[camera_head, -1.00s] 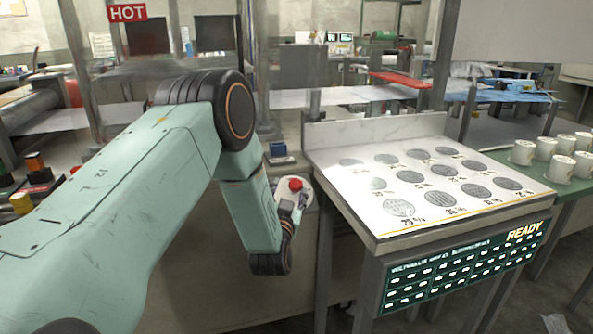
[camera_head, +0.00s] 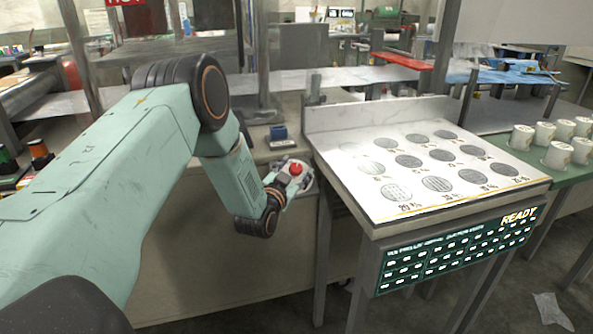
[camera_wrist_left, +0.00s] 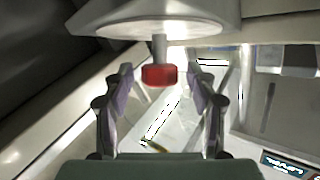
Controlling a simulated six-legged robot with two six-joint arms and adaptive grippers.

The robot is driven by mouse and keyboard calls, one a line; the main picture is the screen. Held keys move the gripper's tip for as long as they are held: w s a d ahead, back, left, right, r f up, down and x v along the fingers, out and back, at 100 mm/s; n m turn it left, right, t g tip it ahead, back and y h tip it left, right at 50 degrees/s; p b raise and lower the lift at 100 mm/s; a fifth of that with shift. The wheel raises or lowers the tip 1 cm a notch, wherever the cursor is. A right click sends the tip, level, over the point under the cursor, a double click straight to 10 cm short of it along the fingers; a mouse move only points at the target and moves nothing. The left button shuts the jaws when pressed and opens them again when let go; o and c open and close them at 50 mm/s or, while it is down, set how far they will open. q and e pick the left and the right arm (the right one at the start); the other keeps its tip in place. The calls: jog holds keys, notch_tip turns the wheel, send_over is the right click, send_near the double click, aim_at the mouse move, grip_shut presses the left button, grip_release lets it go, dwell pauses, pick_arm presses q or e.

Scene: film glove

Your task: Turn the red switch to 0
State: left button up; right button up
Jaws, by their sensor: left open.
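The red switch (camera_head: 295,169) is a small red knob on a round pale base (camera_head: 304,181) at the edge of the bench, left of the white tilted panel. In the left wrist view the red knob (camera_wrist_left: 159,75) hangs on a short grey stem under the pale disc (camera_wrist_left: 155,20). My left gripper (camera_head: 283,185) is at the switch in the head view. In the wrist view its two fingers (camera_wrist_left: 158,82) are apart, one on each side of the knob, with gaps on both sides. My right gripper is not in view.
The white panel (camera_head: 378,204) with grey round spots stands close on the right, above a green READY display (camera_head: 455,248). White cups (camera_head: 558,154) stand at the far right.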

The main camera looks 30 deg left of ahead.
pick_arm(q)
jog(key=shift+w+a, duration=0.1)
jog(key=shift+w, duration=0.35)
jog(key=c, duration=1.2)
jog(key=shift+f+n+y+b, duration=0.1)
jog(key=shift+n+y+b, duration=1.15)
jog(key=shift+n+y, duration=0.6)
jog(key=shift+n+g+y+b, duration=0.95)
jog(key=shift+n+g+y, duration=0.15)
jog(key=shift+n+y, duration=1)
jog(key=shift+y, duration=0.25)
jog(key=o, duration=1.2)
jog(key=shift+s, duration=0.1)
